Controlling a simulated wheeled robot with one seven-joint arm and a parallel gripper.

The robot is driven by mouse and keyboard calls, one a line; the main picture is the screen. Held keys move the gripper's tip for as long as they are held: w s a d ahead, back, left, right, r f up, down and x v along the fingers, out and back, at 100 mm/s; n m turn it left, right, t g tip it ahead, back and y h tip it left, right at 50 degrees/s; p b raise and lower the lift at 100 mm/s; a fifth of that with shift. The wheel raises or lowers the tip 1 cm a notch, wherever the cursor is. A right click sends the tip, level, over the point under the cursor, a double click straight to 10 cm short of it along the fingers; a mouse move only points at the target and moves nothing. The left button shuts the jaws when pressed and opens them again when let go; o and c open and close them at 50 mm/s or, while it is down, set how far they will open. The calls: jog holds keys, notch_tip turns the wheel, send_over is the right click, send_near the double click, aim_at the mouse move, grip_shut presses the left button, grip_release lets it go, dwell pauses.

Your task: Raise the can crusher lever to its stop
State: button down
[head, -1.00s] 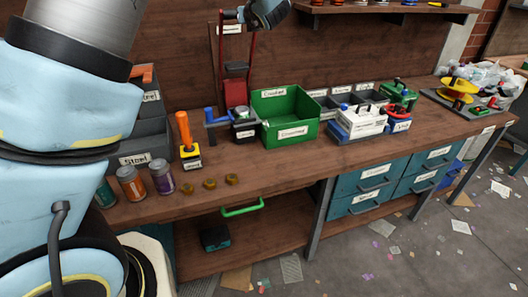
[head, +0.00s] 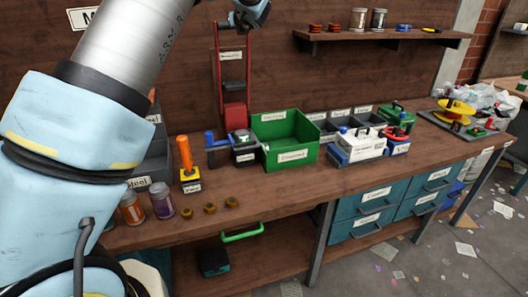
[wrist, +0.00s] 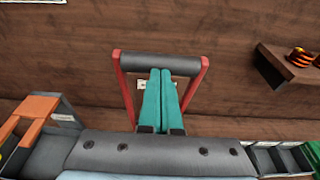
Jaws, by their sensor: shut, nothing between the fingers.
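The can crusher stands against the back wall of the bench, with a red block (head: 236,117) at its base. Its lever, a red U-shaped frame (head: 219,70) with a dark grey crossbar, points steeply up. In the wrist view the grey crossbar (wrist: 160,64) lies level across the tips of my teal fingers. My gripper (wrist: 160,74) is shut and empty, its fingers between the red side arms, tips at the bar's lower edge; contact cannot be told for sure. In the head view my wrist (head: 248,14) is at the lever's top and the fingers are hidden.
A green bin (head: 312,156) stands right of the crusher. An orange-handled tool (head: 185,156) and several cans, such as the purple one (head: 161,200), stand at the left. A wall shelf (head: 380,37) with jars is at upper right.

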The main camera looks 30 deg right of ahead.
jog(key=w, duration=0.5)
jog(key=shift+w+d+r, duration=0.3)
jog(key=shift+w+d, duration=0.05)
jog(key=shift+d, duration=0.05)
jog(key=shift+b+v, duration=0.95)
jog(key=shift+v, duration=0.3)
jog(key=shift+b+v, duration=1.1)
jog(key=shift+v, duration=1.7)
